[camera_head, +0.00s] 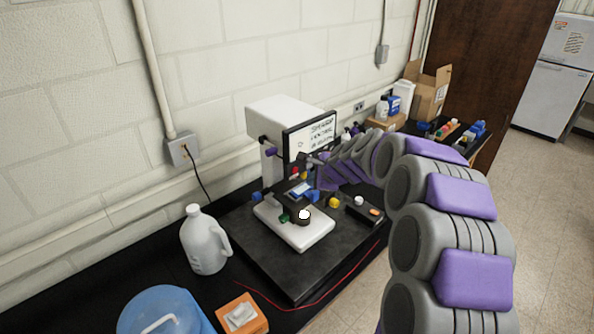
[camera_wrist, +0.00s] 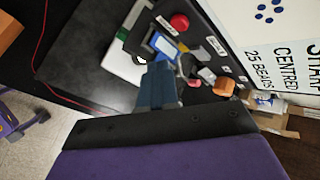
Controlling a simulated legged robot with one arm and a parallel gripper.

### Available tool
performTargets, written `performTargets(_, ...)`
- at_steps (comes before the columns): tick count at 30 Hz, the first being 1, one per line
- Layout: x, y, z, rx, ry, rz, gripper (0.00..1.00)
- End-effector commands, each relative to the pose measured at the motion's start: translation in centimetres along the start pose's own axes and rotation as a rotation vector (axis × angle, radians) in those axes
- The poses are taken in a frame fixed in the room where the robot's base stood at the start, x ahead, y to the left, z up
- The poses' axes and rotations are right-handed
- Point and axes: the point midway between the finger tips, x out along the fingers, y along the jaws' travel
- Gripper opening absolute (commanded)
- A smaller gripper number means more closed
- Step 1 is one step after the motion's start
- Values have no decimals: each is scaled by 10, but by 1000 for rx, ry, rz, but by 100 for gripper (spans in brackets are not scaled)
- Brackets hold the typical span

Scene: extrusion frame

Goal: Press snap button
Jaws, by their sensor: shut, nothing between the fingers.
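A microscope-like instrument (camera_head: 285,115) with a white housing stands on a dark slab. Its screen (camera_head: 312,135) carries handwritten-style text. Below the screen is a dark control panel; in the wrist view a round red button (camera_wrist: 180,21) and small labelled controls (camera_wrist: 217,46) show there. An orange-red knob (camera_wrist: 222,85) is lower on that side. I cannot read which control is the snap button. My gripper (camera_wrist: 160,72) is shut and empty, its blue-grey fingers pointing toward the panel and a small blue display (camera_wrist: 166,45). In the head view my arm partly hides this area; contact cannot be told.
A white jug (camera_head: 205,245), a blue round container (camera_head: 160,312) and an orange box (camera_head: 242,315) stand left of the slab. A black box (camera_head: 365,211) with knobs is at right. A cardboard box (camera_head: 430,95) and bottles stand farther back. A red cable crosses the front.

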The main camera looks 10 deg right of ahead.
Motion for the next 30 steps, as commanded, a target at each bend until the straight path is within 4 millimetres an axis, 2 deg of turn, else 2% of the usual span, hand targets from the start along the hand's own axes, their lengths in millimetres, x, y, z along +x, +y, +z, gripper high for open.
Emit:
performTargets(9, 17, -12, 13, 1, 0, 3, 0)
performTargets(30, 19, -13, 13, 1, 0, 2, 0)
